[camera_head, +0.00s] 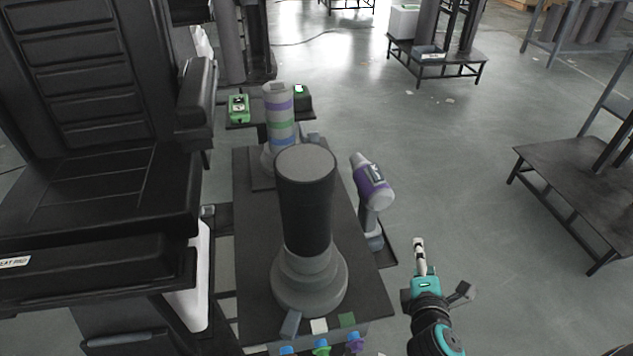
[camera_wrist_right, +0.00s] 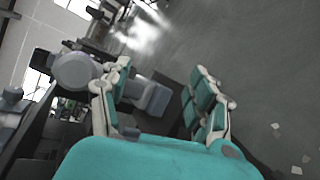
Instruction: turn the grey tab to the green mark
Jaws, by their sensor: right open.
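The grey tab (camera_head: 291,324) sticks out at the front left of the round grey collar (camera_head: 310,285) under a black column (camera_head: 305,210). The green mark (camera_head: 347,320) is a small square on the front of the base, right of the tab, with a white square (camera_head: 319,326) between them. The tab points at neither square. My right gripper (camera_head: 419,245) is to the right of the base, apart from the tab. In the right wrist view the gripper (camera_wrist_right: 165,78) is open, with grey parts beyond its fingers. My left gripper is not in view.
A purple and grey drill (camera_head: 372,190) stands at the base's right edge, close to my right gripper. Blue, green and purple knobs (camera_head: 321,346) sit below the marks. A striped column (camera_head: 279,120) stands behind. A black seat (camera_head: 100,190) fills the left.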

